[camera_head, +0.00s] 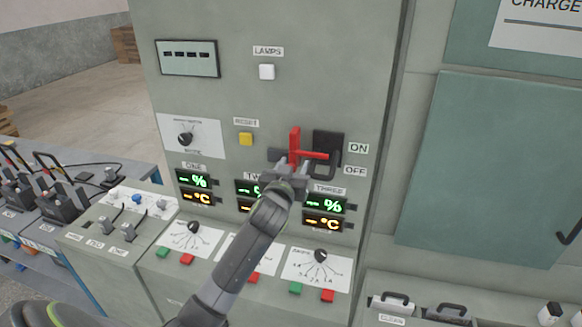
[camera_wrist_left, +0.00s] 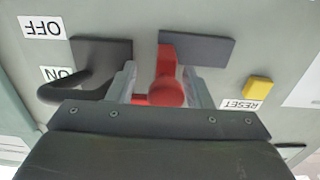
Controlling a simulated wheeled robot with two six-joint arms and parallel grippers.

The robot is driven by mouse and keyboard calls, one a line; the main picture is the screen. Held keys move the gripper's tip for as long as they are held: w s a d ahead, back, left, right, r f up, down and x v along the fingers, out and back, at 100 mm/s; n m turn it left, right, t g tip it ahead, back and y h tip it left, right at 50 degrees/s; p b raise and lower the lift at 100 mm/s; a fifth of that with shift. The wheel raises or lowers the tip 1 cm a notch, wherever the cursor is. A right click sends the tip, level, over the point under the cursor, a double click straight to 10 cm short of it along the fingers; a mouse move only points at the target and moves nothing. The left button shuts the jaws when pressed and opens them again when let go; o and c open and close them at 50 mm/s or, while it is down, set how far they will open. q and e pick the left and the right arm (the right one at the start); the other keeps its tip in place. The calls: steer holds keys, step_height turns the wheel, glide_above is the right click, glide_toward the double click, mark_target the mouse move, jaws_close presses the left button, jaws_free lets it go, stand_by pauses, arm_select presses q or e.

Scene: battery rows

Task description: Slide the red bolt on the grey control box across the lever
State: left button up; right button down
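The red bolt (camera_head: 295,141) sits on the front of the grey control box (camera_head: 225,95), on a dark backing plate (camera_wrist_left: 200,50). Its red bar reaches right in the head view, towards the black lever (camera_head: 329,139). The lever, with ON and OFF labels beside it, also shows in the left wrist view (camera_wrist_left: 90,70). My left gripper (camera_head: 291,166) is at the bolt from below. In the left wrist view the red bolt (camera_wrist_left: 166,90) stands between the two spread fingers, with a gap on the left finger's side. Contact on the other side is unclear. My right gripper is out of view.
A yellow RESET button (camera_head: 246,139) is left of the bolt. Digital displays (camera_head: 323,204) and dials (camera_head: 320,256) lie below, near my left arm. A bench with black levers (camera_head: 60,200) stands at the left.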

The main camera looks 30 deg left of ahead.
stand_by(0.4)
arm_select(q)
steer(key=shift+s+d+f, duration=0.1)
steer(key=shift+s, duration=0.4)
steer(key=shift+b+v, duration=2.2)
steer(key=shift+v, duration=6)
steer(key=shift+d, duration=0.1)
